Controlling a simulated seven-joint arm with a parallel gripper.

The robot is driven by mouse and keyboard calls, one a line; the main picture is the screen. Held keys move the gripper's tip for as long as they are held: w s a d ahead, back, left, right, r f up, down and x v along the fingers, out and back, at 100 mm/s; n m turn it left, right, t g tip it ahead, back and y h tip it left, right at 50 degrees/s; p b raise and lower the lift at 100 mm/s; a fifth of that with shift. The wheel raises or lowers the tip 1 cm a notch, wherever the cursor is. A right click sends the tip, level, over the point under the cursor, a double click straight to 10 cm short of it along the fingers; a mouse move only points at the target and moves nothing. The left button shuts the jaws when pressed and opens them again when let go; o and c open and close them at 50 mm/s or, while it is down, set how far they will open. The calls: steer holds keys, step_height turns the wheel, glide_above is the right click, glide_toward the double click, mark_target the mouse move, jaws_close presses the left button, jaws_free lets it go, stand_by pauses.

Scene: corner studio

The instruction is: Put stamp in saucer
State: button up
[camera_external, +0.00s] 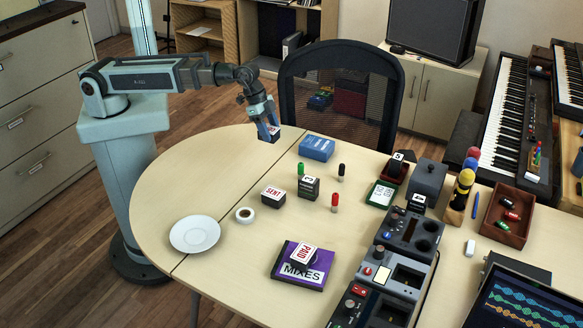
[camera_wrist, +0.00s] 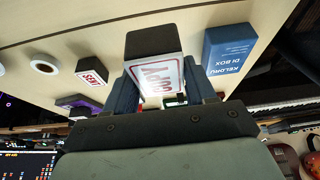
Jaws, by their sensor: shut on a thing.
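My gripper (camera_external: 268,126) is shut on a dark block-shaped stamp (camera_external: 270,137) at the far edge of the table. In the wrist view the stamp (camera_wrist: 153,50) sits between the two blue fingers (camera_wrist: 158,92), with a white label in red letters that seem to read COPY. I cannot tell whether its underside touches the table. The white saucer (camera_external: 195,234) lies empty at the near left of the table, well apart from my gripper.
A blue DI box (camera_external: 317,148) is right of my gripper. A SENT stamp (camera_external: 273,195), another stamp (camera_external: 308,188), a tape roll (camera_external: 245,215) and markers are mid-table. A PAID stamp (camera_external: 303,257) lies on the MIXES case (camera_external: 285,274). Table left of the tape is clear around the saucer.

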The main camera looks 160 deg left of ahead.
steer(key=w+d+m+t+h, duration=0.1)
steer(key=w+d+m, duration=0.3)
steer(key=w+d, duration=0.95)
steer(key=m+h, duration=0.2)
steer(key=m, duration=0.3)
glide_above(197, 242)
steer(key=s, duration=0.2)
steer(key=shift+t, duration=0.3)
steer(key=shift+w+f, duration=0.1)
steer(key=shift+f, duration=4.5)
steer(key=o, duration=1.1)
steer(key=shift+f, duration=0.1)
steer(key=shift+c, duration=0.2)
steer(key=v, duration=1.2)
